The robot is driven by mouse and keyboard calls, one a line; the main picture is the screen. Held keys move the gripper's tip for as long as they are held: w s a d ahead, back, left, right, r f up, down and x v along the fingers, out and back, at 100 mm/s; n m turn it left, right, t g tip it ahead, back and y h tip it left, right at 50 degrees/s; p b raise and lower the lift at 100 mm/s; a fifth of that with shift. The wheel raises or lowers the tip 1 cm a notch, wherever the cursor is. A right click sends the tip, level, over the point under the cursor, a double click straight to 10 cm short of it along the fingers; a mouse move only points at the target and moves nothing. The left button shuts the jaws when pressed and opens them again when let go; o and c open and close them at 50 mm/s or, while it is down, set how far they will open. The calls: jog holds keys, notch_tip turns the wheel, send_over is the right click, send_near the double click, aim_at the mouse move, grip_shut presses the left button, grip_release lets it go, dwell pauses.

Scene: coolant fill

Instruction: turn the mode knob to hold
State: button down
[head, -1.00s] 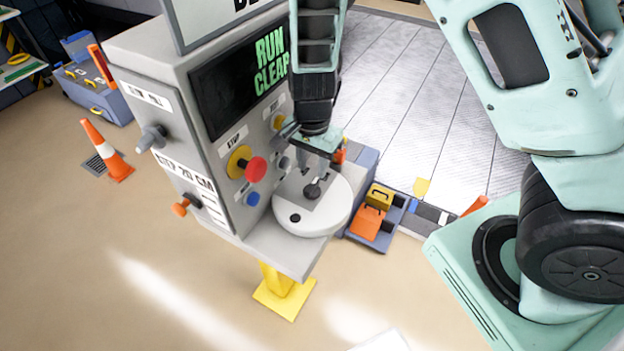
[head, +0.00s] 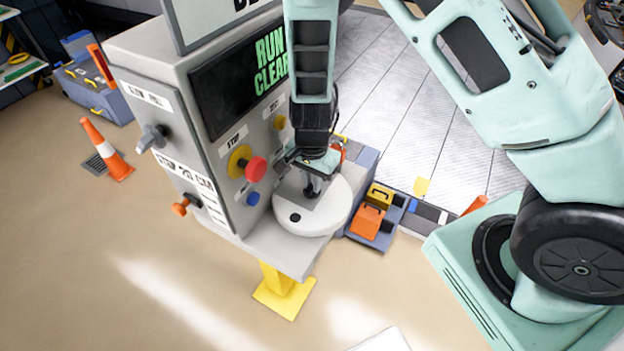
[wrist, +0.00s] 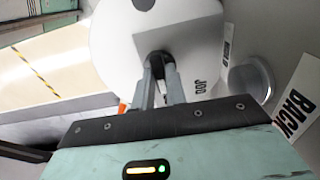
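The grey control pedestal (head: 155,52) stands left of centre, its screen (head: 235,80) reading RUN CLEAR. A round white disc (head: 325,218) on its front shelf carries a small black knob, which I take for the mode knob; it shows past my fingertips in the wrist view (wrist: 156,56). Lettering like JOG (wrist: 199,87) lies beside it; I cannot read a HOLD mark. My gripper (head: 312,188) points down over the disc. In the wrist view its two fingers (wrist: 165,75) are close together on the knob, partly hiding it and its pointing direction.
A red stop button (head: 256,169) and a blue button (head: 252,198) sit on the panel close left of my gripper. A grey knob (head: 152,139) and an orange knob (head: 181,208) stick out of the side.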

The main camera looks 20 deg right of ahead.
jog(key=shift+n, duration=0.3)
jog(key=n+b, duration=0.1)
jog(key=n, duration=0.2)
jog(key=shift+n, duration=0.3)
jog(key=n+b, duration=0.1)
jog(key=n, duration=0.3)
jog(key=shift+n+b, duration=0.3)
jog(key=n+b, duration=0.1)
jog(key=n, duration=0.3)
jog(key=shift+n, duration=0.3)
jog(key=shift+n+b, duration=0.7)
jog(key=shift+n, duration=1.5)
jog(key=c, duration=1.4)
grip_release()
jog(key=shift+c, duration=0.2)
jog(key=shift+r, duration=0.15)
